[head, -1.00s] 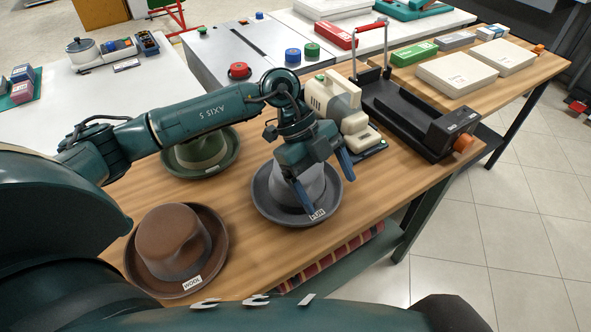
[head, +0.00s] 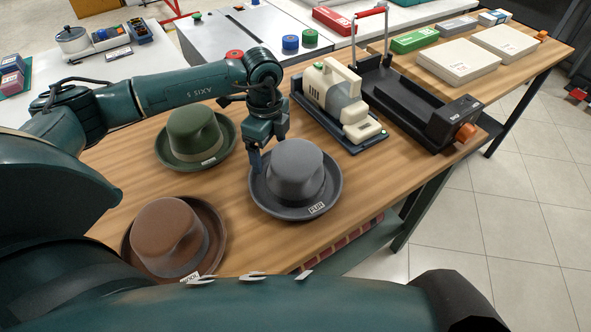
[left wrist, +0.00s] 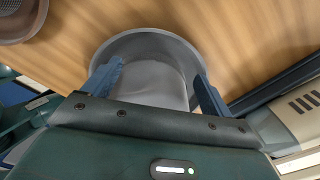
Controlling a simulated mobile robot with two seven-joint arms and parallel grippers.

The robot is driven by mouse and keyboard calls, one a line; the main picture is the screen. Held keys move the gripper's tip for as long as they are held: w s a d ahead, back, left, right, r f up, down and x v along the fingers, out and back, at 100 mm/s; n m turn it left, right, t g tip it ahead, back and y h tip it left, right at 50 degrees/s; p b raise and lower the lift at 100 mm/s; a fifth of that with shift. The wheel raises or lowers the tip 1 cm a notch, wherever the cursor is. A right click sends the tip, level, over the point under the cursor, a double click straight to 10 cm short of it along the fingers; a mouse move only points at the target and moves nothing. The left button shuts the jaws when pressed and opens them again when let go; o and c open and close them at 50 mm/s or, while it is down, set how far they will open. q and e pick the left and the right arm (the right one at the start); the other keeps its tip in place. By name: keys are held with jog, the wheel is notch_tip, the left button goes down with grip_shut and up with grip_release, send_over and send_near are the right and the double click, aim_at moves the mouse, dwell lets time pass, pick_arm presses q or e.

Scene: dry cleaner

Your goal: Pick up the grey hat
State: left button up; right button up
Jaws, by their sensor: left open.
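The grey hat (head: 297,168) sits upright on the wooden table with a small white label on its front brim. It also shows in the left wrist view (left wrist: 150,80), between the two blue fingers. My left gripper (head: 268,158) is at the back left side of the hat, low by the brim. In the left wrist view my left gripper (left wrist: 158,85) has its fingers wide apart. I cannot tell whether either finger touches the hat. My right gripper is not in view.
A green hat (head: 196,133) stands behind left and a brown hat (head: 168,238) front left. A cream machine (head: 337,98) on a dark base stands close behind right, with a black device (head: 420,110) beyond. The table (head: 390,160) is bare right of the grey hat.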

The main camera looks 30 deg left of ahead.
pick_arm(q)
jog(key=f, duration=0.4)
jog(key=shift+s+f, duration=0.2)
jog(key=shift+f, duration=0.1)
jog(key=shift+c, duration=0.2)
jog(key=c, duration=1.6)
